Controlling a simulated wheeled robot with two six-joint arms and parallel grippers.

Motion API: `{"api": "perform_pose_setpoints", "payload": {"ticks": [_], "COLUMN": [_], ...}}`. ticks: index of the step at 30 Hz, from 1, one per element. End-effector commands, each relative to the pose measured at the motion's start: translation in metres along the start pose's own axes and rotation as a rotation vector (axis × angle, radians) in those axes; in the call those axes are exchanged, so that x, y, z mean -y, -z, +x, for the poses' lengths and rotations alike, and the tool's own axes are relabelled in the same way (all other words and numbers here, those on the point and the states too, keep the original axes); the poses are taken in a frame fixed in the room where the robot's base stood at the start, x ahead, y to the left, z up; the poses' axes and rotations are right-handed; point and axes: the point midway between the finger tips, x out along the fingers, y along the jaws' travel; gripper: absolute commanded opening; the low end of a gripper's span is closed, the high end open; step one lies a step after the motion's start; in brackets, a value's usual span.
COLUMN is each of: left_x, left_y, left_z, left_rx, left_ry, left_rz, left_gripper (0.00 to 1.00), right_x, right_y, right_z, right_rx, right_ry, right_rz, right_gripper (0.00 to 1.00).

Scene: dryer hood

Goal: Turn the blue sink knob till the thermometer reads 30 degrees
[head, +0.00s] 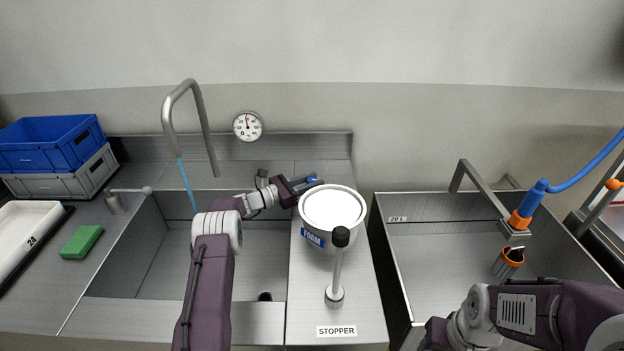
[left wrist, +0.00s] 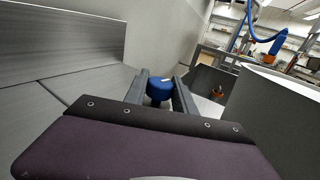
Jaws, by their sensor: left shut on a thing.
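The blue sink knob (left wrist: 159,88) sits between the two fingers of my left gripper (left wrist: 160,92) in the left wrist view. In the head view my left gripper (head: 302,184) is shut on the blue knob (head: 312,180), behind the white foam bucket. The round thermometer (head: 248,126) is on the wall behind the sink; its needle points roughly straight up, but the exact reading is too small to tell. Blue water runs from the bent faucet (head: 178,98) into the left sink (head: 165,245). My right arm is at the lower right; its fingertips are out of view.
The foam bucket (head: 312,238) stands close to the left gripper, with the stopper lever (head: 336,270) in front. Blue and grey crates (head: 60,178), a green sponge (head: 82,241) and a white tray (head: 25,232) are at left. A 20 L basin (head: 440,228) is at right.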

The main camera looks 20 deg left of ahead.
Motion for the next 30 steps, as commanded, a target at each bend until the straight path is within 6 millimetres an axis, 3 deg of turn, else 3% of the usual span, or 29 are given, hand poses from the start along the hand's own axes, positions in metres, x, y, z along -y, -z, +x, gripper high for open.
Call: {"api": "perform_pose_setpoints", "payload": {"ticks": [3, 13, 14, 16, 25, 30], "left_x": [0.001, 0.001, 0.001, 0.001, 0.0, 0.001], "left_y": [-0.004, 0.0, 0.0, 0.0, 0.0, 0.0], "left_z": [0.0, -0.001, -0.001, -0.001, -0.002, -0.029], "left_rx": [-0.003, -0.004, -0.004, -0.004, -0.004, -0.005], "left_ry": [-0.035, -0.048, -0.048, -0.048, -0.048, -0.051], "left_rz": [-0.003, 0.001, 0.001, 0.001, 0.0, -0.001], "left_gripper": [0.0, 0.0, 0.37, 0.53, 0.53, 0.53], "right_x": [0.0, 0.0, 0.0, 0.0, 0.0, 0.0], "right_y": [0.001, 0.001, 0.001, 0.001, 0.001, 0.001], "right_z": [-0.011, -0.01, -0.01, -0.01, -0.01, -0.008], "right_rx": [0.0, 0.0, 0.0, 0.0, 0.0, 0.0], "right_ry": [0.0, 0.0, 0.0, 0.0, 0.0, 0.0], "right_rz": [0.0, 0.0, 0.0, 0.0, 0.0, 0.0], "right_gripper": [0.53, 0.53, 0.53, 0.53, 0.53, 0.53]}}
